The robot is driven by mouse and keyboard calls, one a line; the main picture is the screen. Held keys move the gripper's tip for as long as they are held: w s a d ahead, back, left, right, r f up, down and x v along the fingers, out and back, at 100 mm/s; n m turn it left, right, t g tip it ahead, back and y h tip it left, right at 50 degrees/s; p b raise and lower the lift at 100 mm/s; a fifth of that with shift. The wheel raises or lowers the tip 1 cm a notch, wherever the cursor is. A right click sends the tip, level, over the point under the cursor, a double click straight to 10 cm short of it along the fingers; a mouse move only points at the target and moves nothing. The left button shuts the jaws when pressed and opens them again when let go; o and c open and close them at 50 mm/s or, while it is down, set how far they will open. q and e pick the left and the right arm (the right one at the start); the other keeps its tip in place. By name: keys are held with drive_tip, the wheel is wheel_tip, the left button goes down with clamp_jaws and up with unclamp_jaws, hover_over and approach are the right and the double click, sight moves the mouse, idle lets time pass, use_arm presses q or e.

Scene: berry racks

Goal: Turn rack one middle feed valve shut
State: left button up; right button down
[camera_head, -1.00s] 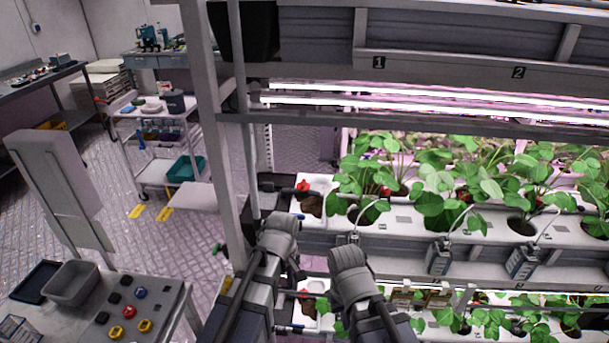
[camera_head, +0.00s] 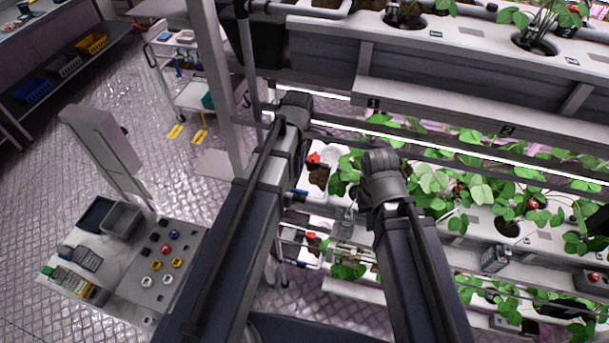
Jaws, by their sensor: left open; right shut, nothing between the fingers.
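Another red part (camera_head: 311,236) shows at the left end of the tier below. My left arm rises just left of the red parts, and my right arm stands to their right in front of the plants. I cannot make out the fingers of either gripper; my arm links hide that area.
Strawberry plants (camera_head: 435,180) fill the tiers on the right. A grey rack post (camera_head: 218,90) stands left of my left arm. A control table (camera_head: 125,265) with coloured knobs and a grey bin (camera_head: 121,219) is at lower left. Open floor (camera_head: 60,200) lies farther left.

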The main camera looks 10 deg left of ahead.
sight(300, 190)
use_arm(q)
drive_tip(key=shift+f, duration=0.1)
wheel_tip(300, 190, down, 12)
drive_tip(key=b, duration=1.2)
drive_tip(key=shift+c, duration=0.2)
clamp_jaws()
